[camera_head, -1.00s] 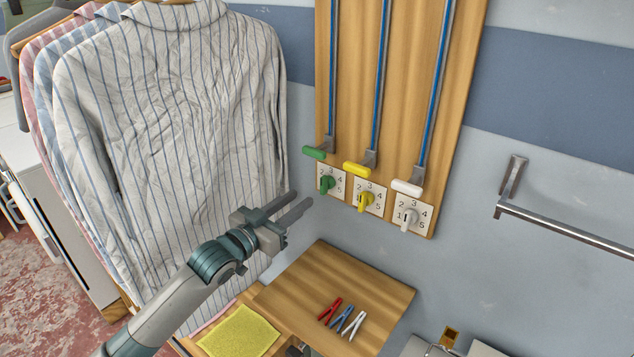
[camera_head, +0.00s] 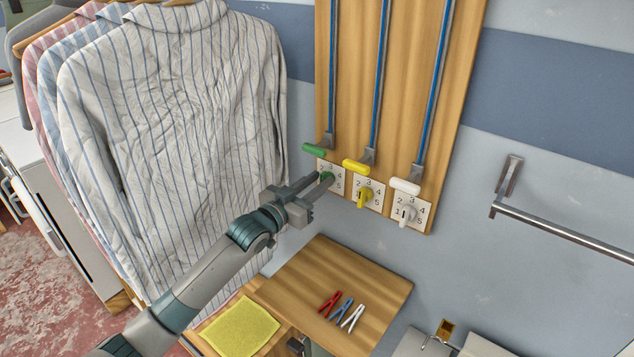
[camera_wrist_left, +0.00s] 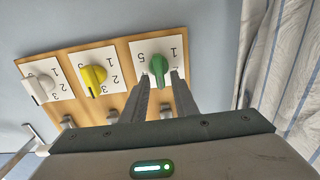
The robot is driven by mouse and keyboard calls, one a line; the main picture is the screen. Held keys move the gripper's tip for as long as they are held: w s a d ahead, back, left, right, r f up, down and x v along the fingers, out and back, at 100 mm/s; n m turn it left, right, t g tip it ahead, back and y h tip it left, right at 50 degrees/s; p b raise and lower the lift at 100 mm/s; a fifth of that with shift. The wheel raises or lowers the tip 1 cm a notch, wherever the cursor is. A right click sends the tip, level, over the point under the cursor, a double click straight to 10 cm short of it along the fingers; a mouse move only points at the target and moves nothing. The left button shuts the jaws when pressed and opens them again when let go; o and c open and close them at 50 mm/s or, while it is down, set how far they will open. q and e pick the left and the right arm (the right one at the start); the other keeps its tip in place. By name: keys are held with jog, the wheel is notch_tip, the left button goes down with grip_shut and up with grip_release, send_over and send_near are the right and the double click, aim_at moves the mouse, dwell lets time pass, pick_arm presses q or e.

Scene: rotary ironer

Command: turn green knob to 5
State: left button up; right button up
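The green knob (camera_head: 327,178) sits on a white numbered plate, leftmost of three on the wooden board. In the left wrist view the green knob (camera_wrist_left: 159,67) shows with the digits 5 and 1 beside it; which number it points to I cannot tell. My left gripper (camera_head: 326,178) is at the knob, its fingers pointing to the plate. In the wrist view the left gripper (camera_wrist_left: 161,78) is open, its two fingertips apart on either side of the knob's lower end. Contact is unclear. My right gripper is not seen.
A yellow knob (camera_head: 365,196) and a white knob (camera_head: 405,214) are close to the right. A green handle (camera_head: 314,149) is just above the green knob. Striped shirts (camera_head: 180,140) hang at left. A wooden shelf (camera_head: 375,290) with clothespins is below.

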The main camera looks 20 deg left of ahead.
pick_arm(q)
grip_shut()
jog(key=shift+m, duration=0.5)
jog(key=m, duration=0.7)
jog(key=d+f+m+p, duration=0.1)
jog(key=m, duration=0.7)
jog(key=f+m+p, duration=0.1)
jog(key=m, duration=0.7)
jog(key=shift+s+d+f, duration=0.2)
jog(key=shift+s+f, duration=0.05)
jog(key=shift+o, duration=1.2)
grip_release()
